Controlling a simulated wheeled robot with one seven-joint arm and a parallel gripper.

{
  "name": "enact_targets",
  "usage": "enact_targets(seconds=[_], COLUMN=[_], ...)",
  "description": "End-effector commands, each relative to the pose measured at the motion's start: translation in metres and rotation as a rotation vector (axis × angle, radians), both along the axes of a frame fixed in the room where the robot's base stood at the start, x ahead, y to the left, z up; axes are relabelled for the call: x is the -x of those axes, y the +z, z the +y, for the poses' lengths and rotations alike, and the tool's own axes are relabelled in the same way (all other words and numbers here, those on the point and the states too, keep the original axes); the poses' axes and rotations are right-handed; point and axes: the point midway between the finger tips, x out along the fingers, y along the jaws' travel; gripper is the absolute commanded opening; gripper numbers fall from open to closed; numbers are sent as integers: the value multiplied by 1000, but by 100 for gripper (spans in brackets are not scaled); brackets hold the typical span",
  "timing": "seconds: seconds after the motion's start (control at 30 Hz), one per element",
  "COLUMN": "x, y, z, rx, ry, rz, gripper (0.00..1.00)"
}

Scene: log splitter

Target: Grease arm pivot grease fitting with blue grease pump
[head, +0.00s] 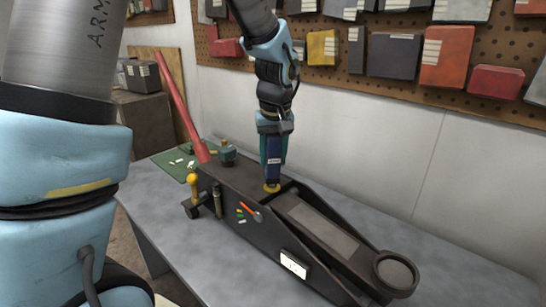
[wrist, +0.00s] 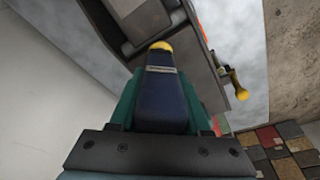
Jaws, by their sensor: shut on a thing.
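My gripper (head: 273,158) points down over the black jack-shaped machine (head: 237,190) on the table. It is shut on the blue grease pump (head: 274,170). In the wrist view, the dark blue pump (wrist: 163,105) sits between my green fingers, with its yellow tip (wrist: 160,46) pointing away from me toward the machine. In the head view the yellow tip (head: 271,187) is at the machine's upper side, near the rear end of the long lift arm (head: 318,217). I cannot make out the arm pivot grease fitting, nor whether the tip touches it.
A red handle (head: 180,105) rises from the machine's rear. A blue-grey capped part (head: 227,152) stands at the rear, beside a green mat (head: 172,165). A pegboard (head: 480,75) with boxes hangs behind. The right tabletop (head: 450,260) is clear.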

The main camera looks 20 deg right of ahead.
Motion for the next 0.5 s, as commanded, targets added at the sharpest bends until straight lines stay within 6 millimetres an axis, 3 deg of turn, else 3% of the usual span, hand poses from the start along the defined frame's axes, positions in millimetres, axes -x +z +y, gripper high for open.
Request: enact_targets(seconds=[0.33,0.5], x=[0,0], y=[3,16], z=[0,0], rx=[1,1], ry=[0,0], rz=[-1,-2], gripper=[0,0])
